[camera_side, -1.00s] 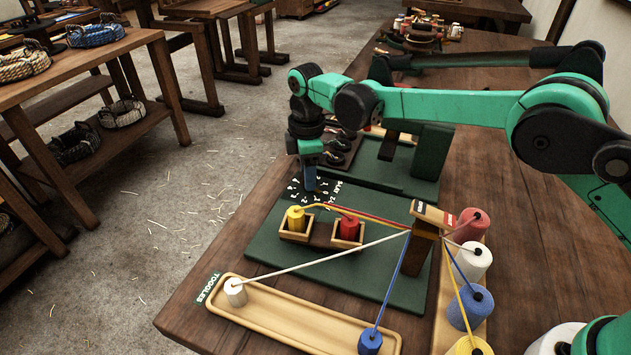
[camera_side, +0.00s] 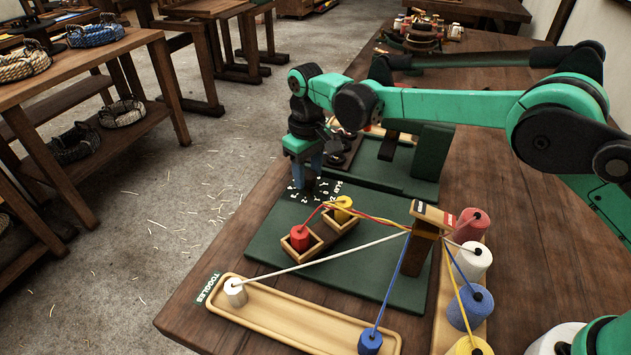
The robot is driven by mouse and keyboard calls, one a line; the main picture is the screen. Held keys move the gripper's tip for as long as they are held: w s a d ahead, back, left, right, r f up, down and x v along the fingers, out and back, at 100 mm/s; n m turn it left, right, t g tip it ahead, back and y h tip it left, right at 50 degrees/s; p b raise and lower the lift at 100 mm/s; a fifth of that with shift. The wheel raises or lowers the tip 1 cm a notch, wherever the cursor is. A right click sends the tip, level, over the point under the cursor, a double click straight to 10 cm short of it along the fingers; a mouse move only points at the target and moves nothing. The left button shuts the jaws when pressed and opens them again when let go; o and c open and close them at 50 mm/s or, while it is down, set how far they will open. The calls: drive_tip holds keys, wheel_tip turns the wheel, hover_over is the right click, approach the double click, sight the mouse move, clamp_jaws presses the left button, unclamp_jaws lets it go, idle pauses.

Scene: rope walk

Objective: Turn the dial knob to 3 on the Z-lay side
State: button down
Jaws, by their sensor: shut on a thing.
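My gripper (camera_side: 311,176) points down over the dial, at the far left of the green board (camera_side: 395,285). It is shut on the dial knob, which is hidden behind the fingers. White dial markings (camera_side: 306,201) show around the fingertips, too small to read surely, so the knob's setting cannot be told. A wooden carrier (camera_side: 322,238) stands on the board in front of the dial, set at a slant. It holds a red toggle (camera_side: 299,238) at its near left end and a yellow toggle (camera_side: 343,209) at its far right end. Their strands cross and run to the wooden post (camera_side: 424,238).
A white toggle (camera_side: 235,292) and a blue toggle (camera_side: 370,341) stand at the wooden tray (camera_side: 300,325), their strands taut to the post. Red (camera_side: 473,226), white and blue spools stand on the right. The table's left edge is close to the dial.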

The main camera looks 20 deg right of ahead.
sight(308, 174)
drive_tip(key=m, duration=0.5)
drive_tip(key=shift+m, duration=0.3)
drive_tip(key=m, duration=0.4)
drive_tip(key=shift+m, duration=0.3)
drive_tip(key=shift+c, duration=2.1)
unclamp_jaws()
drive_tip(key=shift+r, duration=2.85)
